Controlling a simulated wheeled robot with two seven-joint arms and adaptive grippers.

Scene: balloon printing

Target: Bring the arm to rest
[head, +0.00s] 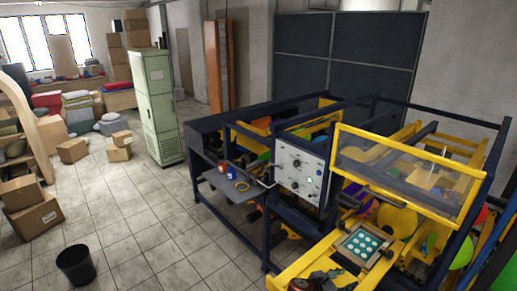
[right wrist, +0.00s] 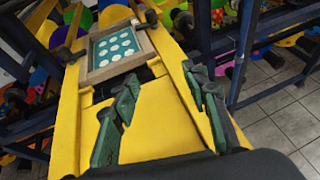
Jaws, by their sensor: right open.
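My right gripper (head: 328,279) shows small at the bottom edge of the head view, over the yellow front part of the printing machine. In the right wrist view the two dark green fingers of my right gripper (right wrist: 162,76) are spread apart with nothing between them. Beyond the fingertips lies a framed printing plate (right wrist: 117,50), teal with pale round dots. The same printing plate (head: 363,244) shows in the head view, just up and right of the gripper. The gripper appears apart from the plate. My left gripper is not in view.
The balloon printing machine (head: 300,170) has a dark blue frame and a clear yellow-edged guard (head: 405,172). A side shelf (head: 238,187) holds small jars. A black bin (head: 76,265), cardboard boxes (head: 33,207) and a green cabinet (head: 157,105) stand left. Tiled floor between them is free.

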